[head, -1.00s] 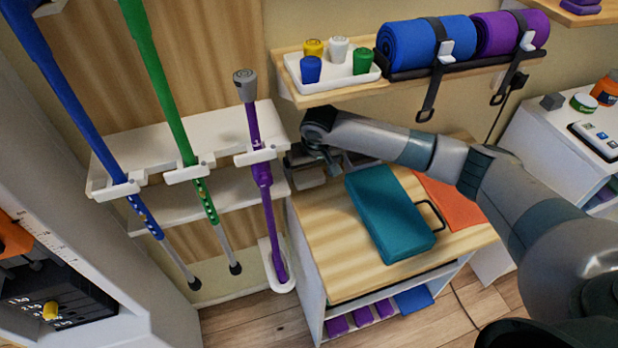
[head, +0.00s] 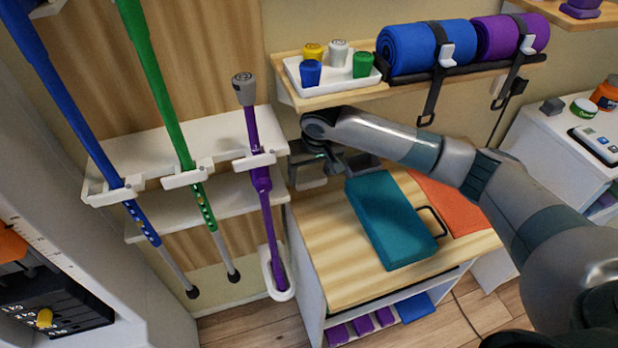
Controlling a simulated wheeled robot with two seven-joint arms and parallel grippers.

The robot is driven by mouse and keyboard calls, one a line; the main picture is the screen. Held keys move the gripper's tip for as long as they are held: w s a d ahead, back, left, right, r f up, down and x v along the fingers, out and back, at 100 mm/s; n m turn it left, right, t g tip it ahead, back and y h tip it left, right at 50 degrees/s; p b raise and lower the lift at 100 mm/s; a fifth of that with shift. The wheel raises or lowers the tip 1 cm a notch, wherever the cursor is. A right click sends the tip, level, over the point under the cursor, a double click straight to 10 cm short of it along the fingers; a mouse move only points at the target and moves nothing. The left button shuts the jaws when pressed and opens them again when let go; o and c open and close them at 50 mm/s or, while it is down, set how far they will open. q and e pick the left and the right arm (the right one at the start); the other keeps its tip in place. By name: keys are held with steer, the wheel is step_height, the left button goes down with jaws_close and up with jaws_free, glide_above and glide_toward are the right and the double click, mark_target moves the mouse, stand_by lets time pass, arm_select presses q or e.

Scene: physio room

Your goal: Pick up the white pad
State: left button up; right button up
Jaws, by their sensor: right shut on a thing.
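A small white tapered piece (head: 338,52) stands in the white tray on the wall shelf, between a yellow piece (head: 313,51) and a green piece (head: 363,64). It is the only loose white piece I can make out; I cannot tell whether it is the white pad. My right gripper (head: 312,170) is below the shelf, close to the wall and over the back left corner of the wooden cabinet top. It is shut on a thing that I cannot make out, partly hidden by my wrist. My left gripper is not in view.
The cabinet top (head: 330,262) holds a teal case (head: 390,222) and an orange sheet (head: 452,200). A purple cane (head: 262,185) stands just left of my right gripper. Rolled mats (head: 410,50) lie on the shelf above. The cabinet top's front left is clear.

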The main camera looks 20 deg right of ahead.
steer(key=s, duration=0.5)
steer(key=s+b, duration=0.1)
steer(key=s, duration=0.4)
steer(key=s+b, duration=0.1)
steer(key=s, duration=0.4)
steer(key=shift+s+d+f, duration=0.1)
steer(key=shift+s+d, duration=0.15)
steer(key=shift+d, duration=0.1)
steer(key=shift+s, duration=0.65)
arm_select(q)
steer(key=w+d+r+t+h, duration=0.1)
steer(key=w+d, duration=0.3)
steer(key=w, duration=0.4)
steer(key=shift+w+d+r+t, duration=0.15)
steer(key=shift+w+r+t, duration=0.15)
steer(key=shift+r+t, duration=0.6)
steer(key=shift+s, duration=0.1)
